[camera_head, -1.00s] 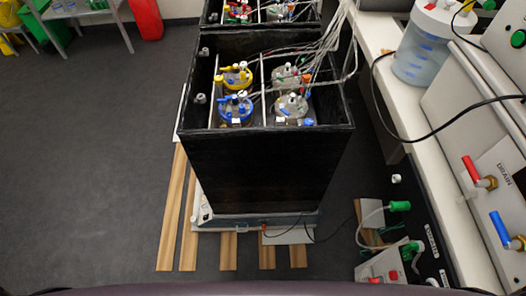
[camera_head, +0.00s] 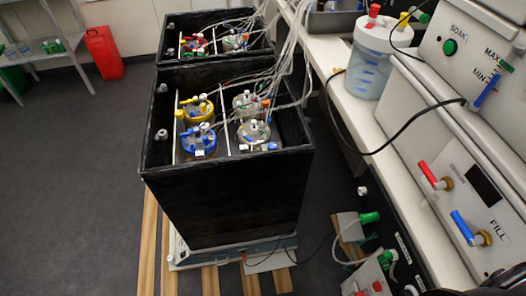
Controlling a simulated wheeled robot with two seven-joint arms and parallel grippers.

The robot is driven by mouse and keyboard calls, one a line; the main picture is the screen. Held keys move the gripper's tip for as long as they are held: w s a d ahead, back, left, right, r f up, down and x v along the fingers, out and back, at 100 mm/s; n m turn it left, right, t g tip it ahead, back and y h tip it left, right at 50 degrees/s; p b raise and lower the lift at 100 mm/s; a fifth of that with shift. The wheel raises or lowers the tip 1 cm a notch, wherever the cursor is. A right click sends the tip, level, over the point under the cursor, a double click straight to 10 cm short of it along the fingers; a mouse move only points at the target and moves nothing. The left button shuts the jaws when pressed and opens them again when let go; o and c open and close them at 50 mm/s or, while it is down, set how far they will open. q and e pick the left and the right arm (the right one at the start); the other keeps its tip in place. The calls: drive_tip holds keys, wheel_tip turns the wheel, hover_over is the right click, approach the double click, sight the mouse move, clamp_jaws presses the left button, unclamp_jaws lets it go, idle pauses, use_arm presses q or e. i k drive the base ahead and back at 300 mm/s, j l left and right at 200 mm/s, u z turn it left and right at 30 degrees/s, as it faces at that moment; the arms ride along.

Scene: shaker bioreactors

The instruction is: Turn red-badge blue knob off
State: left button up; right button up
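On the right, a blue lever valve (camera_head: 463,228) with a brass stem sits on a white panel (camera_head: 440,130), near the word FILL. A red lever valve (camera_head: 430,176) is above and left of it on the same panel. I cannot make out a red badge beside any blue handle. Neither of my grippers is in view.
A black open box (camera_head: 230,200) holds several vessels with blue, yellow and clear lids, tubes running up right. A second black box (camera_head: 215,20) stands behind. A clear jug (camera_head: 372,70) stands on the white bench. Grey floor (camera_head: 80,180) at left is clear.

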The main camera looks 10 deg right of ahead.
sight(272, 146)
drive_tip(key=j+z, duration=0.2)
drive_tip(key=j, duration=0.25)
drive_tip(key=j+z, duration=0.25)
drive_tip(key=j, duration=0.2)
drive_tip(key=k+j+z, duration=0.2)
drive_tip(key=j, duration=0.2)
